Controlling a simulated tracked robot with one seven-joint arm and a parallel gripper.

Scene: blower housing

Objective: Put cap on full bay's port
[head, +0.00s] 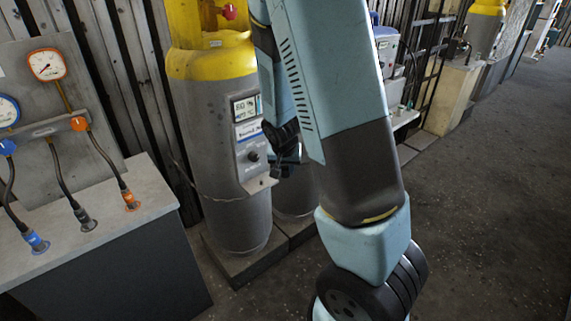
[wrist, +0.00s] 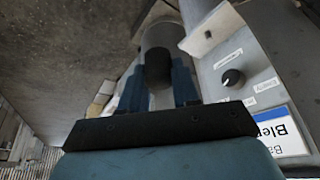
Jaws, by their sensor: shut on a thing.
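My gripper (wrist: 157,85) is shut on a dark round cap (wrist: 158,68), held between its two blue fingers. In the head view my gripper (head: 284,160) is partly hidden by my arm, just right of the front panel (head: 248,140) of a grey cylinder with a yellow top (head: 215,110). That panel has a small display, a label, a black knob (head: 253,156) and a jutting pale bracket (head: 261,184). In the wrist view the panel is to the right, with the knob (wrist: 232,78) and bracket (wrist: 210,30) apart from the cap. I cannot make out a port.
A second grey cylinder (head: 293,195) stands behind my gripper, mostly hidden by my arm. At left is a grey bench (head: 110,218) with gauges (head: 46,64) and hoses. Another yellow-topped cylinder (head: 484,30) stands far back. The floor (head: 490,200) at right is open.

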